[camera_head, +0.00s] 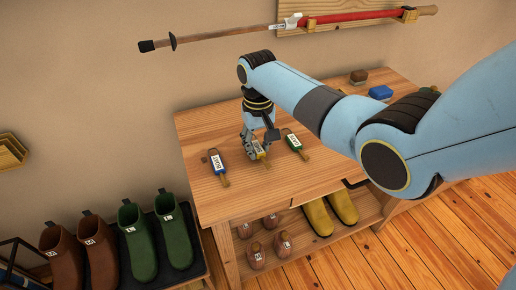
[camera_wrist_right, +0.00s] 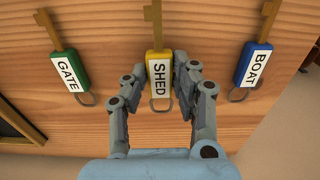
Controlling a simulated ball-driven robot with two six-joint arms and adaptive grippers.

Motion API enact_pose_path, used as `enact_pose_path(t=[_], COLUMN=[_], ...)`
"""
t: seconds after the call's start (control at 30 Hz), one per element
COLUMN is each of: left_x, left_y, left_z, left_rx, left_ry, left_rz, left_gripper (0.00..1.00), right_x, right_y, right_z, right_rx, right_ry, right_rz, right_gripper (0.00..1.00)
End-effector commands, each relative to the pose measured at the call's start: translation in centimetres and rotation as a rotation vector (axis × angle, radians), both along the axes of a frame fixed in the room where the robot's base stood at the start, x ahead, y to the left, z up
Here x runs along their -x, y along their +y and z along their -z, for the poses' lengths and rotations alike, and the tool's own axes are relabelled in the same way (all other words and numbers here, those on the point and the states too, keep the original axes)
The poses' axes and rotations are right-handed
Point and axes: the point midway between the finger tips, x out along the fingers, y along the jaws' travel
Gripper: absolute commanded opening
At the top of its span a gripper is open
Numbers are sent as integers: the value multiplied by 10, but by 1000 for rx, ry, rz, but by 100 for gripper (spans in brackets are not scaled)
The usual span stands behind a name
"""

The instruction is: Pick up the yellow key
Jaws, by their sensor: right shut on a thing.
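The yellow key (camera_wrist_right: 160,72) has a tag reading SHED and lies between two other keys on the wooden bench; its yellow tag also shows in the head view (camera_head: 261,152). My right gripper (camera_wrist_right: 160,68) is shut on the yellow tag, one finger on each side. In the head view my right gripper (camera_head: 256,150) points down at the bench top and partly hides the key. I cannot tell whether the key is lifted off the wood. My left gripper is in neither view.
A blue BOAT key (camera_head: 217,166) and a green GATE key (camera_head: 294,142) lie close on either side. The wooden bench (camera_head: 200,125) has yellow shoes (camera_head: 318,217) on its lower shelf. Green boots (camera_head: 173,229) stand left. A red-shafted pole (camera_head: 350,17) hangs on the wall.

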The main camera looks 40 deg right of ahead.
Motion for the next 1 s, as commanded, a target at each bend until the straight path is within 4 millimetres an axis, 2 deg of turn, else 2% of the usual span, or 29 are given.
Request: enact_pose_path(t=[0.13, 0.4, 0.6, 0.8, 1.0], left_x=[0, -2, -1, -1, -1], left_y=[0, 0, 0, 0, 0], left_z=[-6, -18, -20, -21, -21], left_rx=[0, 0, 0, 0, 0], left_ry=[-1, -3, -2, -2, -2], left_rz=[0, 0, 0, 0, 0], left_gripper=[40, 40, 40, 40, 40], right_x=[2, 64, 97, 112, 114], right_y=[0, 14, 22, 25, 26], right_z=[-31, -65, -85, -94, -95], right_rx=[1, 0, 0, 0, 0], right_ry=[-4, -2, 0, -1, -1], right_rz=[0, 0, 0, 0, 0], right_gripper=[0, 0, 0, 0, 0])
